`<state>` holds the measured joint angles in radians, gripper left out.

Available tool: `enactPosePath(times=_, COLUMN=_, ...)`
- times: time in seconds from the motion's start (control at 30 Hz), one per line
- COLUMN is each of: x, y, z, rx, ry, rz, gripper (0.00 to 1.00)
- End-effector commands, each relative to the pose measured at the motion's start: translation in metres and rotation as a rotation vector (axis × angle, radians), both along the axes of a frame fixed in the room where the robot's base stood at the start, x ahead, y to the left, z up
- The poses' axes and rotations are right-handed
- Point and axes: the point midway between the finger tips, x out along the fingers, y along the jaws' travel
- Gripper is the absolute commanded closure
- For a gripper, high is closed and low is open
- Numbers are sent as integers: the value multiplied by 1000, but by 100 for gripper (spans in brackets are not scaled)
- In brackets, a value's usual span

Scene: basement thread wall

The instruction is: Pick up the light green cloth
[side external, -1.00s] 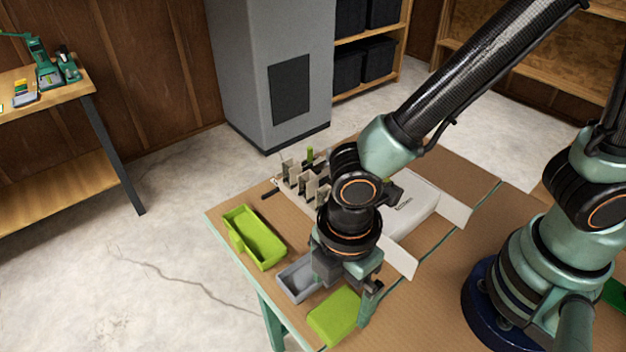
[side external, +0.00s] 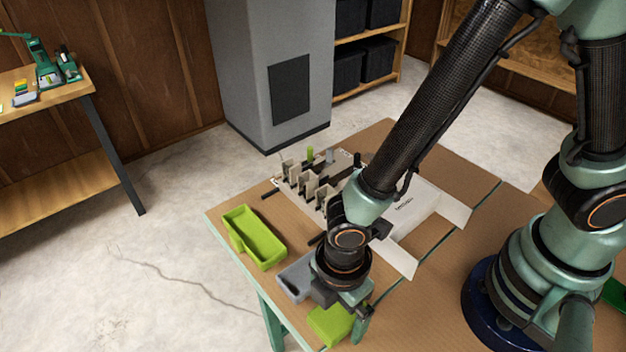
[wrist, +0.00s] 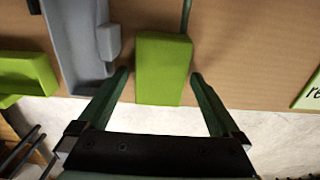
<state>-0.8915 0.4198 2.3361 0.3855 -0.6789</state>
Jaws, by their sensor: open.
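The light green cloth (side external: 330,324) looks like a folded, block-shaped pad lying near the table's front edge. In the wrist view the cloth (wrist: 163,68) sits just ahead of and between the fingers. My gripper (wrist: 160,74) is open, with one finger on each side of the cloth's near end and a small gap on both sides. In the side external view my gripper (side external: 345,318) is low over the cloth and hides part of it. I cannot tell its exact height above the table.
A grey tray (wrist: 78,50) stands close left of the cloth, near the left finger. A green tray (side external: 254,238) is further left. A white box (side external: 425,215) and a rack with several upright plates (side external: 303,180) stand behind. The table edge is close to the cloth.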

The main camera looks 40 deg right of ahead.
Motion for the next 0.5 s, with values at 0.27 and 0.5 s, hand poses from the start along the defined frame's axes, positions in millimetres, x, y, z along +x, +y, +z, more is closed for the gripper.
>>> enactPosePath(times=0.27, x=0, y=0, z=0, rx=0, ry=0, rz=0, gripper=69)
enactPosePath(times=0.5, x=0, y=0, z=0, rx=0, ry=0, rz=0, gripper=80)
